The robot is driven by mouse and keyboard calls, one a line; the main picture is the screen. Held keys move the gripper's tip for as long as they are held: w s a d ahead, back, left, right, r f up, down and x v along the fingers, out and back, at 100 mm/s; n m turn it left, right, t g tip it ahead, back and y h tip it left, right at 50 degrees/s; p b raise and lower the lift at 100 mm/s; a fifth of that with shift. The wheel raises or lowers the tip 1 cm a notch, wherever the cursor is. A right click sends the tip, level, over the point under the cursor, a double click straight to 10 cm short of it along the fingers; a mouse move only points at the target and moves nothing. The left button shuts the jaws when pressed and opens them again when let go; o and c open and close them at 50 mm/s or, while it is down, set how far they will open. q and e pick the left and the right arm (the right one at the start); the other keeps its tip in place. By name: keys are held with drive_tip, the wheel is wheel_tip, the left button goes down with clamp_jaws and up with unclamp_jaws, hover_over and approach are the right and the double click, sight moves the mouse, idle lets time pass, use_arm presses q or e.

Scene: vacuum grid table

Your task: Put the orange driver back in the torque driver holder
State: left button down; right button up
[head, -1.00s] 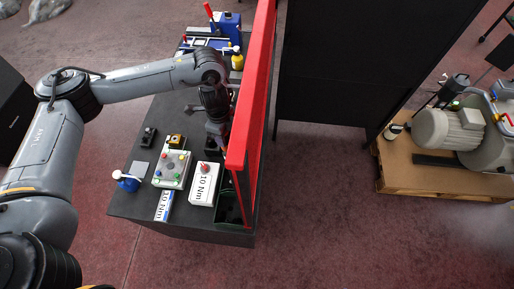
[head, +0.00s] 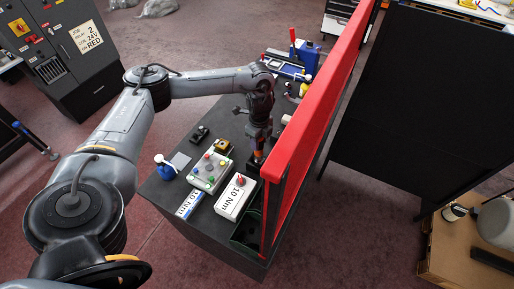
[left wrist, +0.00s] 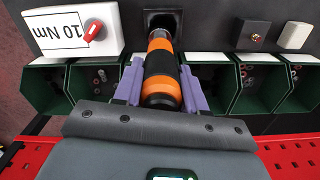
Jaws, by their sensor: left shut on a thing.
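My left gripper (left wrist: 160,88), with purple fingers, is shut on the orange driver (left wrist: 160,62), which has orange and black bands. In the left wrist view the driver's far end meets the square black holder (left wrist: 178,17); how deep it sits in the opening I cannot tell. In the head view my left gripper (head: 259,136) is low over the table beside the red-topped panel, with the orange driver (head: 257,153) below it. The holder (head: 254,165) shows only as a small dark shape there. My right gripper is in neither view.
A white 10 Nm box (head: 235,197) with a red knob and a button box (head: 210,173) stand near the gripper. Green bins (left wrist: 97,80) line up on both sides in the wrist view. The tall red-topped panel (head: 320,95) stands close to the right of my gripper.

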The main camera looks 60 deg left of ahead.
use_arm(q)
drive_tip(key=shift+a+f, duration=0.4)
drive_tip(key=shift+a, duration=0.3)
drive_tip(key=shift+f, duration=2.1)
drive_tip(key=c, duration=0.6)
unclamp_jaws()
drive_tip(key=shift+c, duration=0.2)
drive_tip(key=shift+r, duration=0.3)
wheel_tip(320, 180, up, 10)
drive_tip(key=shift+r+p, duration=0.1)
drive_tip(key=shift+p, duration=0.8)
drive_tip(key=shift+d+r+p, duration=0.1)
drive_tip(key=shift+r+p, duration=0.45)
drive_tip(key=shift+r, duration=0.2)
